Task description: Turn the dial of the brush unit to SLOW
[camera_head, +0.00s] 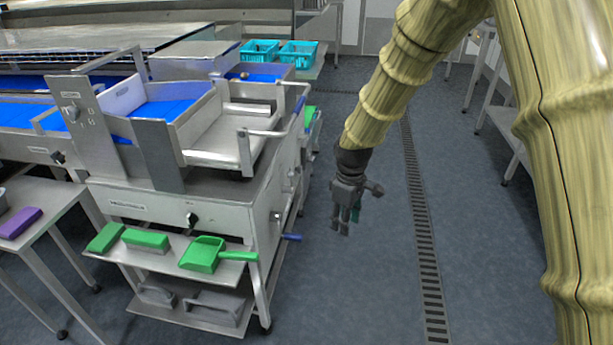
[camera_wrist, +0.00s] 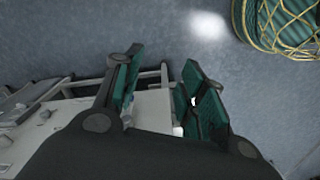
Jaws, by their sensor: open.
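The machine (camera_head: 165,215) with blue belts and a steel body stands at left in the head view. An upright steel plate on it carries a grey dial (camera_head: 72,113) with small marks that are too small to read. A black knob (camera_head: 192,219) sits lower on the front face, right of a small label that I cannot read. I cannot tell which of these is the brush unit's dial. My gripper (camera_head: 345,215) is open and empty, pointing down over the floor right of the machine, apart from both. In the wrist view, its green-padded fingers (camera_wrist: 160,92) are spread, with steelwork behind.
A shelf below the front holds green brushes (camera_head: 146,240) and a green dustpan (camera_head: 203,254). A blue handle (camera_head: 291,237) sticks out at the machine's right side. A side table (camera_head: 40,228) stands at left. The floor (camera_head: 370,290) around the drain is clear.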

